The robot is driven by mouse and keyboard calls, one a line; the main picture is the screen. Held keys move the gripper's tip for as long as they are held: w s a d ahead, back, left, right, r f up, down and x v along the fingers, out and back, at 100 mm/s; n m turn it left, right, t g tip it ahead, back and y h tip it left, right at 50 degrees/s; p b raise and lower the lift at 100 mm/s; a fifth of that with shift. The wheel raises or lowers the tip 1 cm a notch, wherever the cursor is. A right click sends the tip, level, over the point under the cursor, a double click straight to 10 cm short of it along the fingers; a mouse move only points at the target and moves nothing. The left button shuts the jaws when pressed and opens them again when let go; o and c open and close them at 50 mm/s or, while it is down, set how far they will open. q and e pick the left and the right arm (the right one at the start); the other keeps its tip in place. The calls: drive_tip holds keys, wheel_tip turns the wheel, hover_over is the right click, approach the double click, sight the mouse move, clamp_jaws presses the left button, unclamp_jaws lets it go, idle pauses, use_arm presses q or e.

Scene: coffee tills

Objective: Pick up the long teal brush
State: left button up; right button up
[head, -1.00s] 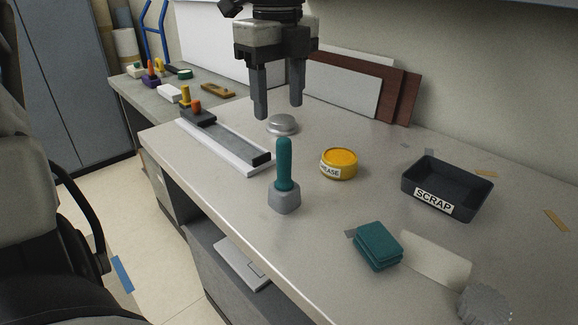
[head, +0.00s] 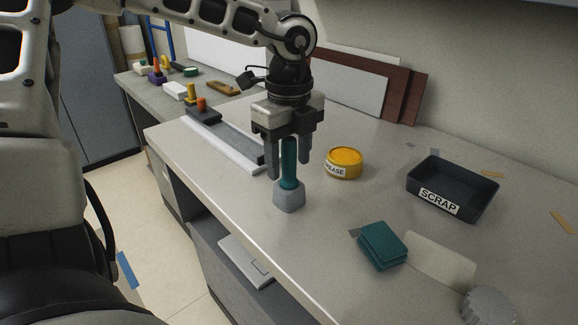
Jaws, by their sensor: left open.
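The long teal brush (head: 289,165) stands upright in a small grey holder (head: 289,196) near the front edge of the workbench. My left gripper (head: 288,170) points straight down over it, with its two fingers apart. In the head view one finger shows on each side of the teal handle, and the top of the handle is hidden by the gripper. I cannot tell whether the fingers touch the handle. My right gripper is not in view.
A yellow grease tin (head: 344,163) stands right of the brush. A black scrap tray (head: 452,187) and stacked teal pads (head: 382,246) are farther right. A grey and white rail-like fixture (head: 232,146) lies left of the gripper. Boards (head: 352,84) lean on the wall.

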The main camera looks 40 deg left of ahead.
use_arm(q)
drive_tip(key=c, duration=1.1)
drive_tip(key=shift+r, duration=0.15)
wheel_tip(320, 180, up, 10)
drive_tip(key=shift+f, duration=0.1)
